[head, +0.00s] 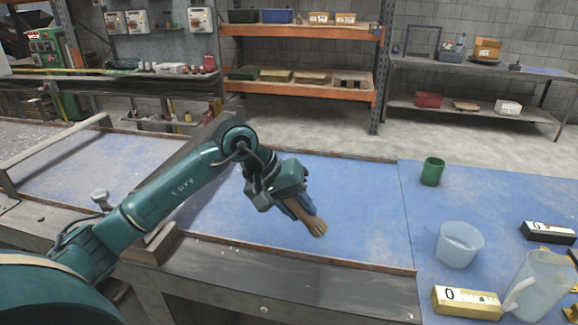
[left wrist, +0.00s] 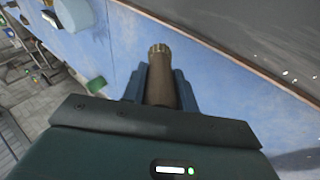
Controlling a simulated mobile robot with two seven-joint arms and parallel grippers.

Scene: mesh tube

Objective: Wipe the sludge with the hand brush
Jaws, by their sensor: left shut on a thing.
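Part of the brush is hidden inside the gripper. I cannot make out a clear patch of sludge; only small pale specks (left wrist: 287,75) show on the grey ledge. My right gripper is not in view.
A green cup (head: 432,171), a clear tub (head: 459,246), a clear pitcher (head: 542,285), a yellow box (head: 467,303) and a black box (head: 549,232) stand on the right. A low wooden rim (head: 330,260) edges the blue surface. Blue surface around the brush is clear.

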